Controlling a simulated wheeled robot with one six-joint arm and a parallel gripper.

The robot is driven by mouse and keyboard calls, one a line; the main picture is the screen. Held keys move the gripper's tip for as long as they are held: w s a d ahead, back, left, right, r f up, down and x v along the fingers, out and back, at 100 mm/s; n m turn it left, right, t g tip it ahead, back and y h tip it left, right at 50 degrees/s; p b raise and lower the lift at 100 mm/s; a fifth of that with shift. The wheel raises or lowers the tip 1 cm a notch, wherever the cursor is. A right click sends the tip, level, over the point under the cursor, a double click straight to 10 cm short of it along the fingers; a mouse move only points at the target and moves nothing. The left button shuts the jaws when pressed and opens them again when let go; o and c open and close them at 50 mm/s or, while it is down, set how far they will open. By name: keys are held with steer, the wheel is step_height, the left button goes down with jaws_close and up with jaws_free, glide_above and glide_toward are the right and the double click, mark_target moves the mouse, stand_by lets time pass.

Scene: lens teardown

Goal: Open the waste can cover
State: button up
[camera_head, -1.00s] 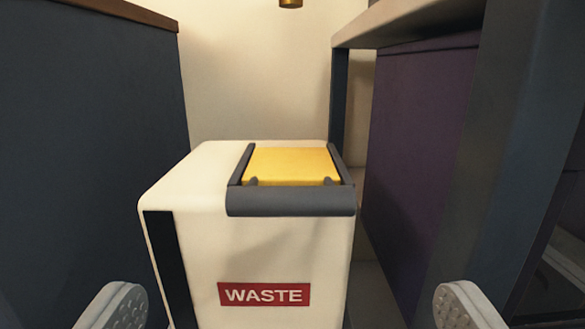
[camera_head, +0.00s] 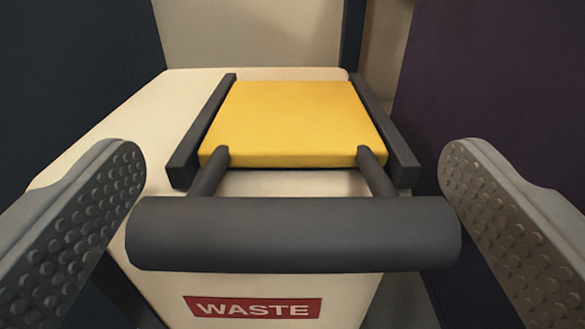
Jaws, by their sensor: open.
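The waste can (camera_head: 120,140) is a cream box with a red WASTE label (camera_head: 252,307) on its front. Its yellow cover (camera_head: 292,122) lies flat and shut on top, between two dark side rails. A thick dark grey handle bar (camera_head: 292,235) is joined to the cover's front edge by two short posts. My gripper (camera_head: 292,190) is open, with one studded finger at each side of the picture. The fingers stand beyond the left and right ends of the bar. The right finger looks very close to the bar's end; I cannot tell if it touches.
A dark cabinet side (camera_head: 75,75) stands to the left of the can. A dark purple panel (camera_head: 465,75) stands to the right. A pale wall (camera_head: 250,35) is behind. The gap around the can is narrow.

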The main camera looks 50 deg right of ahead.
steer(key=shift+c, duration=0.2)
steer(key=c, duration=1.3)
steer(key=v, duration=0.7)
steer(key=shift+s+a, duration=0.2)
steer(key=shift+a, duration=0.05)
steer(key=shift+c, duration=0.2)
steer(key=o, duration=1.4)
steer(key=v, duration=1.7)
steer(key=shift+s+a+f, duration=0.1)
steer(key=shift+s+a, duration=0.05)
